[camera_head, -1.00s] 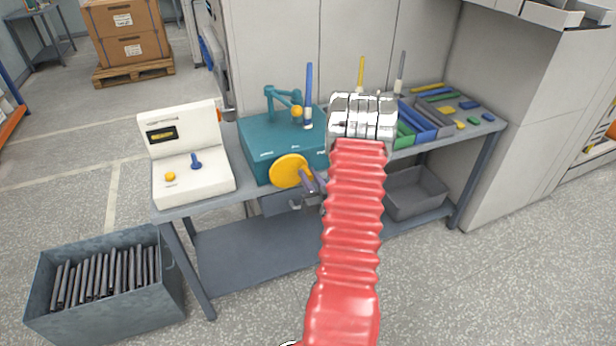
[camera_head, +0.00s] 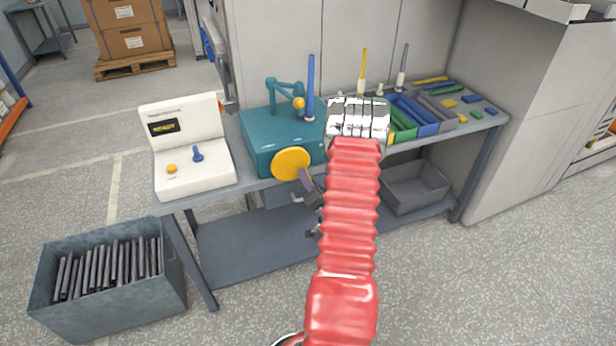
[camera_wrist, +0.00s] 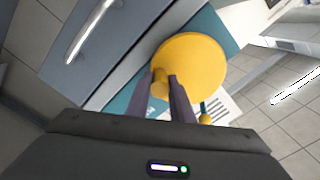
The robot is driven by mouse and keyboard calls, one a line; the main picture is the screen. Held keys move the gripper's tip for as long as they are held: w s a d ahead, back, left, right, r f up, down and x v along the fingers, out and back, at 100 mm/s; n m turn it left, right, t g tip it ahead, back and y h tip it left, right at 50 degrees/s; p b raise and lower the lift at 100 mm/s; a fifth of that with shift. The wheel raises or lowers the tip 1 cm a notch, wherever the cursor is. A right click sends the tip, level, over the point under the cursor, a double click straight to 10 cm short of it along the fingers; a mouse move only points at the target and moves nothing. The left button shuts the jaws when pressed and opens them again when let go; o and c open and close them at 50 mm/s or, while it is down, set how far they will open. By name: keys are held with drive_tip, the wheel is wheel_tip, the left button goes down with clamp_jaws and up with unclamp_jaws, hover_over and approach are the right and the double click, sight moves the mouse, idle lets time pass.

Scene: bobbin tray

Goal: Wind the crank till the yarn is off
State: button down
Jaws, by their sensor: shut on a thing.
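The crank is a yellow disc (camera_head: 291,163) on the front of the teal winder box (camera_head: 283,137); it fills the upper middle of the wrist view (camera_wrist: 192,66). My gripper (camera_head: 306,183) is at the disc's lower right in the head view, partly hidden by my red arm. In the wrist view its two dark fingers are shut on the small yellow crank knob (camera_wrist: 159,88) near the disc's edge. A blue bobbin (camera_head: 311,85) stands upright on top of the box, beside a teal guide arm (camera_head: 287,86) with a yellow ball. I cannot make out any yarn strand.
A white console (camera_head: 192,180) with a small display stands left on the grey bench (camera_head: 240,182). At right are a divided tray (camera_head: 458,123) of coloured sticks and upright yellow and grey bobbins. A bin (camera_head: 110,308) of dark rods stands on the floor at left.

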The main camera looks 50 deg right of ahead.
drive_tip(key=m, duration=0.2)
drive_tip(key=shift+w+a+f+m, duration=0.35)
drive_tip(key=shift+f+m, duration=0.05)
drive_tip(key=m, duration=0.2)
drive_tip(key=a+m, duration=0.1)
drive_tip(key=shift+w+a+f+m, duration=0.1)
drive_tip(key=shift+w+f+m, duration=0.2)
drive_tip(key=shift+f, duration=0.05)
drive_tip(key=m, duration=0.1)
drive_tip(key=a+m, duration=0.1)
drive_tip(key=m, duration=0.1)
drive_tip(key=shift+w+a+f+m, duration=0.15)
drive_tip(key=shift+w+m, duration=0.15)
drive_tip(key=shift+w, duration=0.1)
drive_tip(key=shift+w+a+m, duration=0.2)
drive_tip(key=shift+a+m, duration=0.15)
drive_tip(key=shift+m, duration=0.55)
drive_tip(key=shift+w+a+m, duration=0.15)
drive_tip(key=shift+a+m, duration=0.2)
drive_tip(key=shift+m, duration=0.55)
drive_tip(key=c, duration=1.6)
unclamp_jaws()
drive_tip(key=shift+o, duration=0.2)
drive_tip(key=shift+s, duration=0.1)
